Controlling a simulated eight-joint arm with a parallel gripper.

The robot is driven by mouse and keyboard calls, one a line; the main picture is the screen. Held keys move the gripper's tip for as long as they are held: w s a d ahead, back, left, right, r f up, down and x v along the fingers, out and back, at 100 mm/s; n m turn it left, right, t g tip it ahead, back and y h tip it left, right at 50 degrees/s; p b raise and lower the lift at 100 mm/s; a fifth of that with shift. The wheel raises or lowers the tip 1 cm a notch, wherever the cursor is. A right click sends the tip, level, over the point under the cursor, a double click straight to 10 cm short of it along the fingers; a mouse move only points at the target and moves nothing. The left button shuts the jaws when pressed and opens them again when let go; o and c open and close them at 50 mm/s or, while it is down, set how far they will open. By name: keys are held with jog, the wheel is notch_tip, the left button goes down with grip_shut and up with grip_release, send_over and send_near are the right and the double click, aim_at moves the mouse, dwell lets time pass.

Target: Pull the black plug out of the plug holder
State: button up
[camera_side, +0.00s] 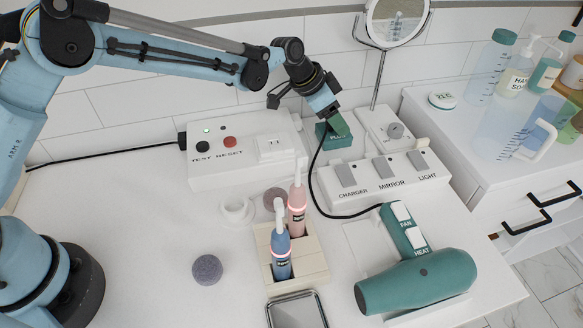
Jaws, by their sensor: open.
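The plug holder (338,142) is a small dark green block marked PLUG, standing behind the row of switches. A black cord (312,182) rises to the holder's top and loops down to the teal hair dryer (418,281). The black plug itself cannot be made out; my gripper covers the top of the holder. My gripper (337,123) comes down from the upper left, tilted, with its tip right at the holder's top. It is open, but the gap between its fingers is hard to see. Whether it touches the plug cannot be told.
A white outlet box (240,150) with TEST and RESET buttons stands to the left. A switch panel (378,178) is just in front of the holder. A mirror on a stand (397,22) rises behind. A wooden toothbrush holder (302,260) stands in front. The left counter is mostly clear.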

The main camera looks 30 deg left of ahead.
jog(key=c, duration=1.1)
jog(key=shift+o, duration=0.2)
jog(key=shift+r, duration=0.1)
jog(key=shift+r, duration=1.9)
jog(key=shift+r, duration=3)
